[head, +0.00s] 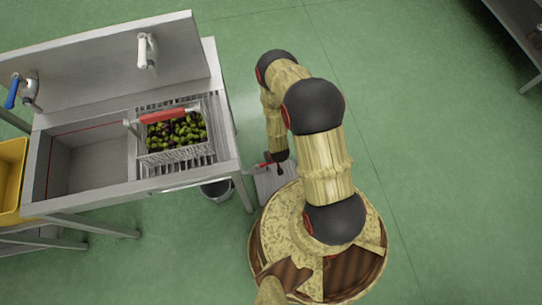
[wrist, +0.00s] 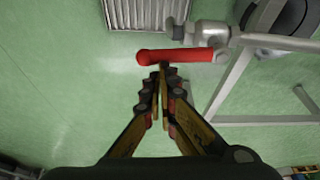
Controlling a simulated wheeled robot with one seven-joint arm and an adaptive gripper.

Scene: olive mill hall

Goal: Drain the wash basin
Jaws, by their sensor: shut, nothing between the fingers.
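The steel wash basin (head: 92,165) stands at the left in the head view, with a red line along its inner walls. I cannot tell whether it holds water. In the wrist view a valve with a red lever (wrist: 182,56) sits on a grey pipe (wrist: 210,34) beside the stand. The lever lies crosswise to my fingers, over the floor. My gripper (wrist: 160,72) is shut and empty, its fingertips at the lever's near edge; I cannot tell whether they touch. In the head view my gripper is low, right of the stand, mostly hidden by my arm.
A wire basket of olives (head: 175,133) with a red handle rests on the basin's right side. A blue-levered tap (head: 13,92) and a white-levered tap (head: 146,50) are behind. A dark bucket (head: 216,190) stands below. A yellow crate (head: 10,178) is left.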

